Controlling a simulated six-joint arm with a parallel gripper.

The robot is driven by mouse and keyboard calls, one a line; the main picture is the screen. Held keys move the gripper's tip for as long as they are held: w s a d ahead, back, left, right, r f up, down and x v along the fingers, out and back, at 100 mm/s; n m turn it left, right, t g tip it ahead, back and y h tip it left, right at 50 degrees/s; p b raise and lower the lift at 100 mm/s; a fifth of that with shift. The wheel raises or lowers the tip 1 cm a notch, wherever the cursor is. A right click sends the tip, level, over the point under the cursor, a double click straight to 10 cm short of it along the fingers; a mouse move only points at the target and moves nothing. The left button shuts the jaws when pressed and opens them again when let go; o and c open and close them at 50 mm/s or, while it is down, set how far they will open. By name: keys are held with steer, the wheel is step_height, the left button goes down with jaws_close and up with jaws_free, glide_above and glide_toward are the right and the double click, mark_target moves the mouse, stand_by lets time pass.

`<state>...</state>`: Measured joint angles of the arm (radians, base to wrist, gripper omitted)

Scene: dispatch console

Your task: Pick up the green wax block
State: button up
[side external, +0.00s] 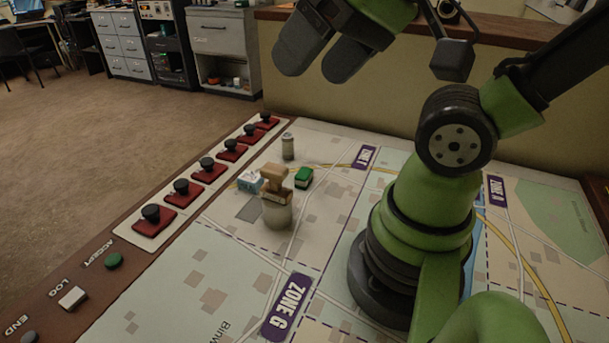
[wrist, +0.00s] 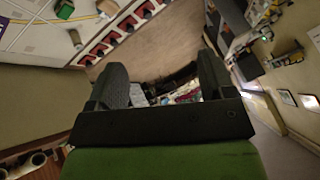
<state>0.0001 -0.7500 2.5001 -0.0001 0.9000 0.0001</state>
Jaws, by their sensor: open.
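The green wax block (side external: 303,178) lies on the map-covered table top (side external: 330,262), just right of a small group of objects. A green block at the top left of the wrist view (wrist: 65,9) appears to be the same one. My gripper (side external: 318,66) is open, high above the far side of the table and well apart from the block. In the wrist view my gripper (wrist: 162,72) has nothing between its two dark fingers and faces the room beyond the table.
A blue-white box (side external: 250,182) and a small grey cylinder (side external: 288,147) are close by. Red-based black knobs (side external: 181,190) line the left edge. The map's front is clear.

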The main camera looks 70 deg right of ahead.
steer(key=shift+o, duration=0.4)
stand_by(0.3)
steer(key=m+g+h, duration=0.2)
steer(key=m+g, duration=0.5)
steer(key=m, duration=2.5)
glide_above(300, 171)
step_height(300, 171, down, 25)
steer(key=shift+a+r, duration=0.15)
steer(key=shift+f, duration=3)
steer(key=c, duration=1)
